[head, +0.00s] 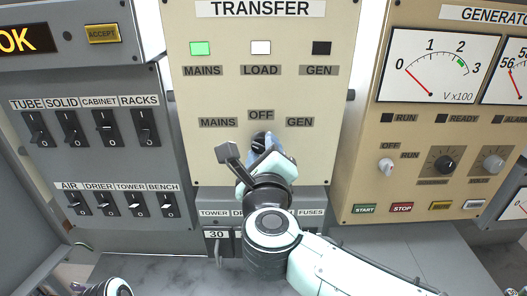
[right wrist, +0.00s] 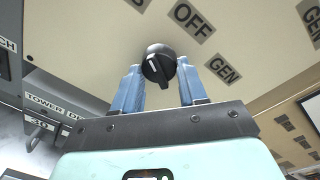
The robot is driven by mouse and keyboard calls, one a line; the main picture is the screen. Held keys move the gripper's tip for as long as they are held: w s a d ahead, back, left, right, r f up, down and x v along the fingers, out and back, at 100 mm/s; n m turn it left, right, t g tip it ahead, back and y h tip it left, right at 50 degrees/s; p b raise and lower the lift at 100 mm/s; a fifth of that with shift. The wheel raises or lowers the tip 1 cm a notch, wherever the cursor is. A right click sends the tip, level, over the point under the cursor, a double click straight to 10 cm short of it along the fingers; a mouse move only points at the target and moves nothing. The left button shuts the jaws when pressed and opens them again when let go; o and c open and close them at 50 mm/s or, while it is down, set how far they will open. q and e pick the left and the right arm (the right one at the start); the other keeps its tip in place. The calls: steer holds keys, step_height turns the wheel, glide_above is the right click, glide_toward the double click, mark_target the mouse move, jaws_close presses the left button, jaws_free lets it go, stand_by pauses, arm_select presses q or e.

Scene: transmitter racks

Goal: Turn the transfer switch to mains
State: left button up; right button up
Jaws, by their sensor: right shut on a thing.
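The transfer switch is a black round knob (right wrist: 160,66) on the cream TRANSFER panel (head: 333,95), below the OFF label. In the right wrist view its white mark sits at the upper left of its face, on the MAINS side of OFF. My right gripper (head: 262,150) is at the knob and hides most of it in the head view. In the right wrist view its two blue fingers (right wrist: 159,72) are shut on the knob, one on each side. The MAINS lamp (head: 200,48) is green, the LOAD lamp (head: 261,47) white, the GEN lamp (head: 321,48) dark. My left gripper is out of view.
A grey panel with several black rocker switches (head: 106,125) stands at the left. A cream generator panel (head: 355,185) with meters and knobs juts out at the right. Fuse holders (head: 217,240) sit below the switch, above a grey marbled surface (head: 170,265).

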steer(key=o, duration=1)
steer(key=shift+o, duration=0.2)
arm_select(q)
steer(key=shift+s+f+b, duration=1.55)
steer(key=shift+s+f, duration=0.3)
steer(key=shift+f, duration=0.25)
arm_select(e)
steer(key=s, duration=1.3)
steer(key=shift+s+d+r, duration=0.2)
steer(key=shift+r, duration=0.2)
